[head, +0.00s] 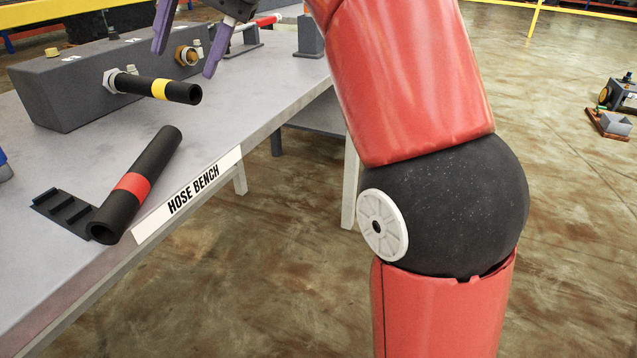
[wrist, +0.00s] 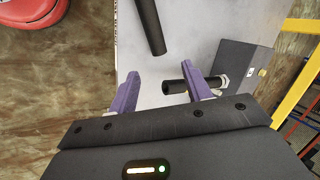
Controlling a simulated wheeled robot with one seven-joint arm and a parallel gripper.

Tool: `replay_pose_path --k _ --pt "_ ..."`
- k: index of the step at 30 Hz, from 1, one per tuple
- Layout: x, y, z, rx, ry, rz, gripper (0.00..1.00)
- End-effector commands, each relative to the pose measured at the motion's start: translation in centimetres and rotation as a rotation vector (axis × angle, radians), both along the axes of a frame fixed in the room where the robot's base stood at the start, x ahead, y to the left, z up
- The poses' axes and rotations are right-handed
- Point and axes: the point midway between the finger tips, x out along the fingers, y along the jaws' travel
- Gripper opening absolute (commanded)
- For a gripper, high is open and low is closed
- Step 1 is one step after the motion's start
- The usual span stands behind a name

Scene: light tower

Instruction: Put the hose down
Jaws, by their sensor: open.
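A black hose with a red band (head: 133,184) lies on the grey bench near its front edge. Its near end is beside or over a dark ribbed rest (head: 62,212); I cannot tell whether it touches. Part of a plain black hose shows at the top of the wrist view (wrist: 150,25). A second black hose with a yellow band (head: 160,89) sticks out of a fitting on the dark block (head: 65,92). My gripper (head: 186,60) is open and empty above the bench, near the block. In the wrist view its purple fingers (wrist: 163,92) are apart, the right one partly covering the fitted hose.
The bench (head: 215,130) bears a "HOSE BENCH" label (head: 190,193) along its front edge. Brass fittings (head: 187,54) sit on the block. A rod with a red part (head: 262,22) lies at the back. Open floor (head: 270,270) is in front of the bench.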

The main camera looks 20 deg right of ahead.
Motion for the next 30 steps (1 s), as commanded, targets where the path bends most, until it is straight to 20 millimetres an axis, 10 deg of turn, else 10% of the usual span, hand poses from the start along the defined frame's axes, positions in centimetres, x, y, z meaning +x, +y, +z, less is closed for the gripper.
replay_pose_path --k 8,21,30 --pt "-1.3 -2.5 -2.8 -0.055 -0.075 -0.027 0.49" --pt "-10.1 -13.6 -21.0 -0.389 -0.334 0.037 0.49" --pt "-15.2 -17.0 -30.7 -0.541 -0.41 0.147 0.49"
